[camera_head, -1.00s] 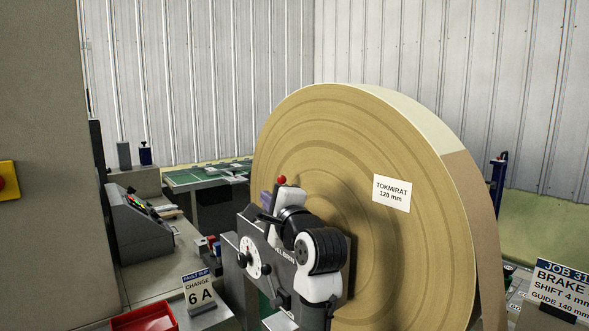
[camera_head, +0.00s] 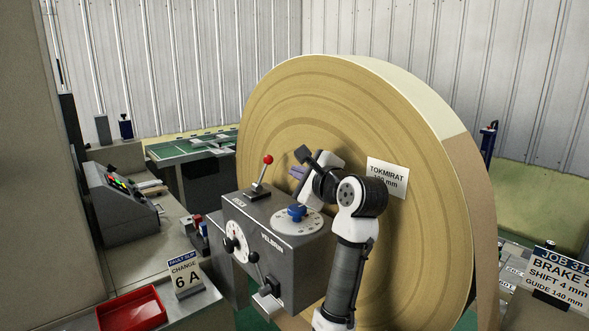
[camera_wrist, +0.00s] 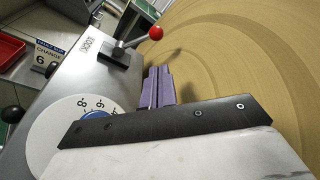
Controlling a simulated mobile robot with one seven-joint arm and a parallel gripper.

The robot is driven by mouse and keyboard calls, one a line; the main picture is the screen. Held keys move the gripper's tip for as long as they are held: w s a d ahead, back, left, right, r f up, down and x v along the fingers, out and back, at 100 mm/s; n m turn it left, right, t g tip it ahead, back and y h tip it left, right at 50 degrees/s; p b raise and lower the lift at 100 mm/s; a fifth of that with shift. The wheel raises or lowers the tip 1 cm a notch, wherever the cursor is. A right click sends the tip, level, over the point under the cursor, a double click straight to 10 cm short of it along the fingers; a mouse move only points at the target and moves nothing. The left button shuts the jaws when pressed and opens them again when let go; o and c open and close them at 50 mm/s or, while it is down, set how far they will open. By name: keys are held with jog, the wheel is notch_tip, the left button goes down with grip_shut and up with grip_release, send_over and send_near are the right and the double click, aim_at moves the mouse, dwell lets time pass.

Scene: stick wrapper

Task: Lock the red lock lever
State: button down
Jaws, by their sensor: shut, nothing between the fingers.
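The red lock lever (camera_head: 268,160) is a metal rod with a red ball, on a dark base on top of the grey machine box (camera_head: 285,262). In the head view its rod leans up and slightly right. In the wrist view the red ball (camera_wrist: 155,33) is at upper middle, its rod slanting from the base at left. My gripper (camera_head: 298,173) is to the right of the lever, above the box and in front of the big roll. Its purple fingers (camera_wrist: 156,82) are together and empty, apart from the lever in the picture.
A blue knob (camera_head: 296,212) on a round white dial sits on the box below my gripper. A black-handled lever and dial (camera_head: 238,243) are on its front. The large brown roll (camera_head: 300,100) stands close behind. A red tray (camera_head: 132,308) lies at lower left.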

aim_at(264, 172)
jog(key=p+x, duration=0.2)
jog(key=x, duration=0.5)
jog(key=shift+p, duration=0.35)
jog(key=shift+w+a+f, duration=0.15)
jog(key=shift+w+a, duration=0.1)
jog(key=shift+w, duration=0.3)
jog(key=shift+n, duration=0.3)
jog(key=shift+s+a+n+b, duration=0.15)
jog(key=shift+s+n+b, duration=0.05)
jog(key=shift+n+b, duration=0.1)
jog(key=shift+t, duration=0.3)
